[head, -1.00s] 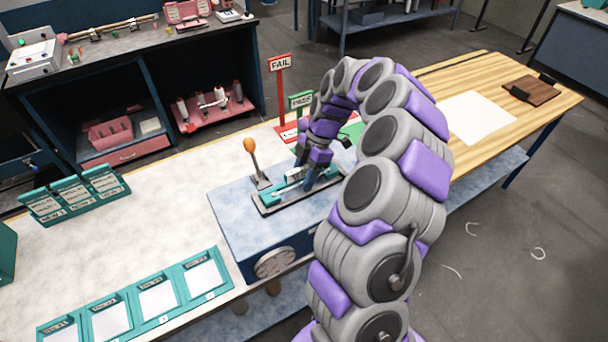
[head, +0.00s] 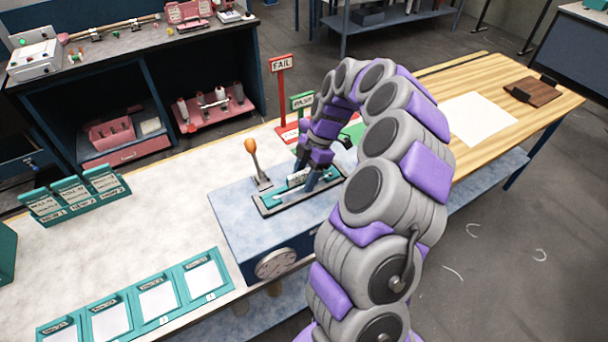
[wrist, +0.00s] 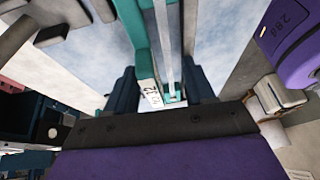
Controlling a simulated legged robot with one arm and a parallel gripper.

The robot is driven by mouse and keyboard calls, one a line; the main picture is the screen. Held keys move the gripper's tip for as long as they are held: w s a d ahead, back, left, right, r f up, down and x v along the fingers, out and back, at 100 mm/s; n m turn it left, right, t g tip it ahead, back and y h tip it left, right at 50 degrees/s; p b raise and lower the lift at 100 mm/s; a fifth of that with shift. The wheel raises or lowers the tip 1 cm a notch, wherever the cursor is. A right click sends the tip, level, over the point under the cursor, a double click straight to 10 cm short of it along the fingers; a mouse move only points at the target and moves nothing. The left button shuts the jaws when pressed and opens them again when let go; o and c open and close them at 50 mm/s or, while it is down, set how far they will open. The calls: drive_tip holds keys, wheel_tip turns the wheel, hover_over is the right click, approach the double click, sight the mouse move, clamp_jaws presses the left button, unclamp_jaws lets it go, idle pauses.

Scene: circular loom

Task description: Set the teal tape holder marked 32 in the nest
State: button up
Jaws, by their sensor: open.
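The teal tape holder marked 32 (wrist: 151,93) shows between my gripper's dark fingers in the wrist view. Its white label faces the camera. In the head view the holder (head: 298,179) is at the nest (head: 268,211), a dark-framed recess on top of the blue machine (head: 235,235). It appears low in the nest, but my fingers partly hide it and I cannot tell whether it is fully seated. My gripper (head: 314,181) is open, pointing down around the holder, with a finger on each side in the wrist view (wrist: 162,88).
An orange-knobbed lever (head: 251,150) stands just left of the nest. Red FAIL (head: 281,65) and green PASS (head: 301,102) signs stand behind. Teal card frames (head: 155,300) lie at front left, and teal upright cards (head: 72,195) stand farther left. The pale bench between them is clear.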

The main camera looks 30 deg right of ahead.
drive_tip(key=p+v, duration=0.1)
drive_tip(key=v, duration=1.6)
drive_tip(key=shift+r+p, duration=0.15)
drive_tip(key=shift+p, duration=0.15)
wheel_tip(320, 180, up, 3)
drive_tip(key=m+b, duration=0.1)
drive_tip(key=m, duration=0.1)
hover_over(299, 189)
drive_tip(key=s+a+m+h+b, duration=0.15)
drive_tip(key=s+a+m, duration=0.25)
drive_tip(key=s+a, duration=0.55)
drive_tip(key=s+a+f+m+h+b, duration=0.1)
drive_tip(key=s+f+m, duration=0.4)
drive_tip(key=s, duration=0.5)
drive_tip(key=s+a+f+m+h, duration=0.1)
drive_tip(key=s+f+m, duration=0.4)
drive_tip(key=s, duration=0.6)
drive_tip(key=shift+s+f+m+g+h+b, duration=0.35)
drive_tip(key=shift+m+h, duration=0.3)
drive_tip(key=shift+m, duration=0.55)
drive_tip(key=shift+w, duration=0.1)
drive_tip(key=shift+c, duration=0.2)
